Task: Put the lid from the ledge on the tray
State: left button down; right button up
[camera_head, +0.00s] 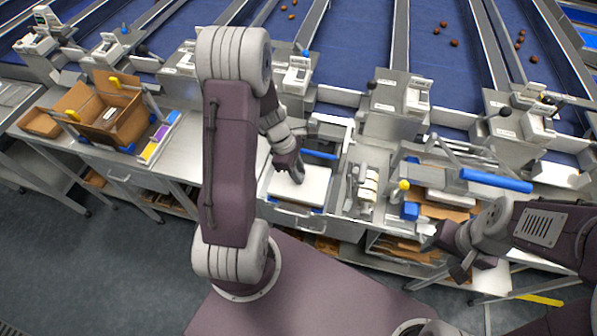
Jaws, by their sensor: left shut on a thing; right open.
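A flat white panel (314,188), which looks like the lid, lies level at the middle work station. My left gripper (296,179) is over its upper left part, pointing down, and is shut on it. Blue strips (320,155) show along the panel's far and near edges; the tray under it is mostly hidden, so I cannot tell whether the panel rests on it. My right gripper (449,258) is open and empty, in front of the right-hand bench. I cannot make out the ledge for certain.
An open cardboard box (118,122) stands on the left bench. A tape dispenser (365,187) is just right of the panel. A rack with a blue bar (495,181) stands further right. Behind run blue conveyor lanes (359,40) with several dates.

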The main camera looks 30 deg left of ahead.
pick_arm(q)
jog(key=shift+f+b, duration=0.5)
jog(key=shift+f, duration=0.15)
dwell(0.4)
jog(key=c, duration=0.7)
grip_release()
jog(key=shift+r, duration=0.1)
notch_tip(320, 180, up, 7)
jog(key=p, duration=0.7)
